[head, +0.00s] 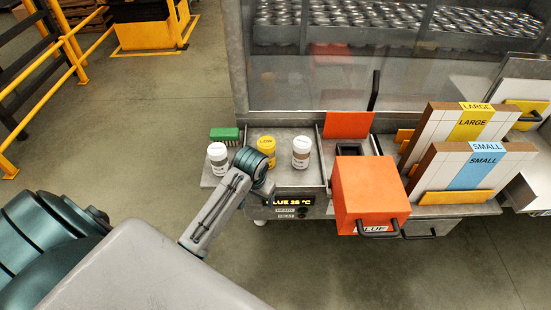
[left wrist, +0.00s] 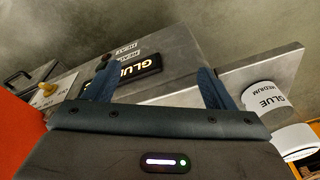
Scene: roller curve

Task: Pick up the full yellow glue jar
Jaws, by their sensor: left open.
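The yellow glue jar (head: 266,143) stands upright on the grey metal shelf between two white-lidded jars. Only its yellow lid and upper part show in the head view; my left wrist hides part of it. I do not make it out in the left wrist view. My left gripper (head: 264,189) is in front of the jar, near the shelf's front edge. In the left wrist view its two fingers (left wrist: 157,88) are apart, with nothing held between them. My right gripper is not in view.
White-lidded jars stand left (head: 217,154) and right (head: 301,150) of it; one labelled GLUE MEDIUM (left wrist: 268,98) shows in the wrist view. An orange box (head: 369,193) stands right. The display panel (head: 290,200) is below the shelf.

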